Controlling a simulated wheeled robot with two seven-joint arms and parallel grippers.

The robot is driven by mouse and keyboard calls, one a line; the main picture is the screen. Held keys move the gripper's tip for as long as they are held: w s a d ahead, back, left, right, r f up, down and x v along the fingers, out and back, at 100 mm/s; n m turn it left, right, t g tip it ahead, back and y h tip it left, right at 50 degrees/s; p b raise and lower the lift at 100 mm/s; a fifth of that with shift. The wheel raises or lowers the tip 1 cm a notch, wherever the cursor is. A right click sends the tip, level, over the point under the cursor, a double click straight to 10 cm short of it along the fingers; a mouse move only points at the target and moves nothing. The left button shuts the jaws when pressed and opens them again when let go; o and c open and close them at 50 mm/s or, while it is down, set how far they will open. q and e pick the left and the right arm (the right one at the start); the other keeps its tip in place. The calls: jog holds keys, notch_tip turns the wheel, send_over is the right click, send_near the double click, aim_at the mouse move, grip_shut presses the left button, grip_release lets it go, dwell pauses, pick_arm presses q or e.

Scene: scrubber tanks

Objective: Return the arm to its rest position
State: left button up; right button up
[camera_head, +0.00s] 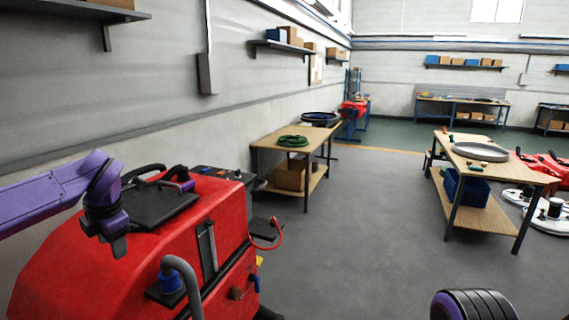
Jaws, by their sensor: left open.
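My left arm, purple and black, comes in from the left over the red scrubber machine (130,240). My left gripper (118,246) hangs at its end, pointing down in front of the machine's red body. Its jaws are open and I see nothing held between them. The black lid (160,207) on top of the machine lies just right of the gripper. A purple and black part of me shows at the bottom right edge. My right gripper is out of the picture.
A grey hose (186,275) and a blue cap (169,281) stand at the machine's front. A wooden table (268,140) with a green hose coil (292,141) stands beyond. Another workbench (500,167) is at the right. The grey floor between is clear.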

pick_arm(q)
jog(key=s+d+f+m+t+y+b, duration=0.15)
jog(key=f+m, duration=0.25)
jog(key=f, duration=0.8)
jog(key=s+d+f+m+t+y+b, duration=0.1)
jog(key=s+d+f+m+y+b, duration=0.2)
jog(key=f, duration=0.8)
jog(key=s+d+f+m+t+y+b, duration=0.15)
jog(key=f+m, duration=0.25)
jog(key=f, duration=0.8)
jog(key=s+d+f+m+h+b, duration=0.35)
jog(key=s+f+m, duration=0.35)
jog(key=s+f, duration=0.65)
jog(key=s+f+m+g+h+b, duration=0.1)
jog(key=s+f+m, duration=0.1)
jog(key=s, duration=0.6)
jog(key=s+f+m+g+h+b, duration=0.1)
jog(key=s+f+m+g, duration=0.1)
jog(key=s, duration=0.6)
jog(key=shift+s+a+f+m, duration=0.2)
jog(key=shift+a+f+m, duration=0.2)
jog(key=shift+f+m, duration=0.35)
jog(key=shift+f, duration=0.1)
